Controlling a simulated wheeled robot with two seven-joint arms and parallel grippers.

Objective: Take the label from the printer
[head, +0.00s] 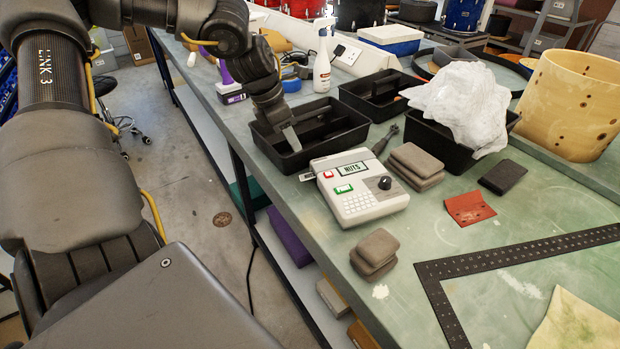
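The label printer (362,205) is a pale box on the green bench, with a keypad, a dark knob, a red and a green button, and a display reading "NUTS". A small pale tab (307,176) sticks out at its left side; it is too small to tell whether it is the label. My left gripper (291,140) points down over the near part of a black tray, behind and left of the printer, apart from the tab. Its fingers look merged from this angle, so its opening is unclear. My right gripper is out of view.
Black trays (336,127) stand behind the printer, one holding crumpled white plastic (462,105). Grey pads (416,162) and (375,250) lie close beside the printer. A white spray bottle (322,68) stands behind. A black metal square (500,257) lies at front right.

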